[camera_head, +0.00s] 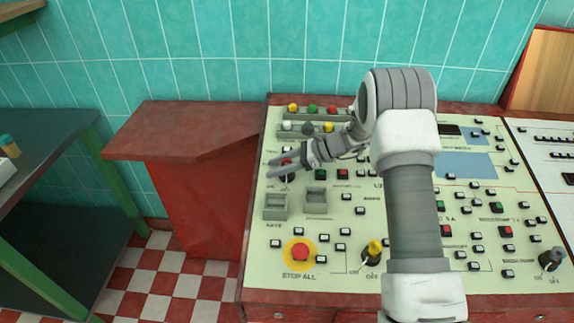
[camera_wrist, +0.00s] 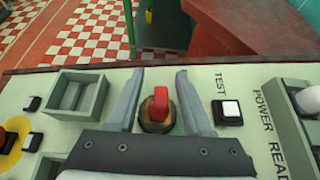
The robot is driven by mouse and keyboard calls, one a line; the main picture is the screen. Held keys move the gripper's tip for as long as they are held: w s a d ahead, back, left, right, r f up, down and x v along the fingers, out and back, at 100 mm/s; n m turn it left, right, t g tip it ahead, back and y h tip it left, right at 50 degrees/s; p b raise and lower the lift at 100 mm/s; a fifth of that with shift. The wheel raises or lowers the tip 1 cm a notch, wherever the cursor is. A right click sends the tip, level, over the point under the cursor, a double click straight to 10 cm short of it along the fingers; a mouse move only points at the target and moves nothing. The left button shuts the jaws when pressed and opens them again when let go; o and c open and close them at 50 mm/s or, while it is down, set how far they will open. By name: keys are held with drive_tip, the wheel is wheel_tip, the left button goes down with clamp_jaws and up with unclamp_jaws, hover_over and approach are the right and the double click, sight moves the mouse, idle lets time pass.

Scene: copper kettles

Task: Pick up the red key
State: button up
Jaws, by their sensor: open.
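The red key (camera_wrist: 160,104) stands upright in a round dark lock with a brass-coloured rim on the pale control panel (camera_head: 347,222). In the wrist view it is between the two grey fingers of my gripper (camera_wrist: 160,75), with a gap on each side. The fingers are open and empty, and their tips reach past the key.
A grey square box (camera_wrist: 78,95) is left of the key and a white TEST button (camera_wrist: 230,110) right of it. A red STOP ALL button (camera_head: 299,251) and a yellow knob (camera_head: 374,248) are nearer the front. A red-brown ledge (camera_head: 185,122) adjoins the panel's left.

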clamp_jaws()
idle(0.3)
